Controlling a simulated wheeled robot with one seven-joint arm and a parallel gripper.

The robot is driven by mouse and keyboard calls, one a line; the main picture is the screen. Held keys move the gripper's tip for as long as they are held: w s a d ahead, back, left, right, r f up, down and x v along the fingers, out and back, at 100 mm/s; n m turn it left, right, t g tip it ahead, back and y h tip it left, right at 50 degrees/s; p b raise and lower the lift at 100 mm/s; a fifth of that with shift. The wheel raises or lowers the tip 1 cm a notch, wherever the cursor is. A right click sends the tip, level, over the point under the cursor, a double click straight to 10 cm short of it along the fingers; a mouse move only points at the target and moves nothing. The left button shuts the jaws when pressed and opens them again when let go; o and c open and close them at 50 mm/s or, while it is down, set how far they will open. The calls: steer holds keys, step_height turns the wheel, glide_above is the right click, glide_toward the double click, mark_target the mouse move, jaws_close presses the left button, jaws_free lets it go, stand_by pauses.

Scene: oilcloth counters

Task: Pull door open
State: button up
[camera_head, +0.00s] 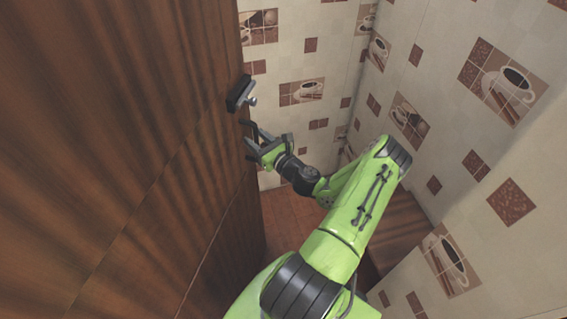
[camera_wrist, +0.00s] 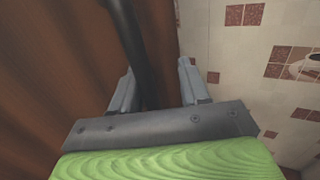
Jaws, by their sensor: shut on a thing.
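The brown wooden door (camera_head: 150,150) fills the left of the head view, and its brown wood also fills the left of the wrist view (camera_wrist: 60,60). A black door handle part with a small grey fitting (camera_head: 240,93) sits near its right edge. My gripper (camera_head: 250,135) is just below that part, at the door's edge. In the wrist view, the black curved handle bar (camera_wrist: 128,40) runs down between the two grey fingers of my gripper (camera_wrist: 157,74). The jaws are shut on this bar. The exact contact is hidden behind the finger bases.
Tiled walls with cup pictures (camera_head: 460,130) stand to the right of the door and close to my arm. A narrow strip of reddish-brown floor (camera_head: 290,218) shows below my gripper, between the door and the right wall.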

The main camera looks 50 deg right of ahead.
steer(key=s+a+p, duration=0.1)
steer(key=s+a, duration=0.2)
steer(key=s, duration=1.1)
steer(key=shift+f, duration=0.3)
steer(key=shift+s+d, duration=0.1)
steer(key=shift+s, duration=0.05)
stand_by(0.5)
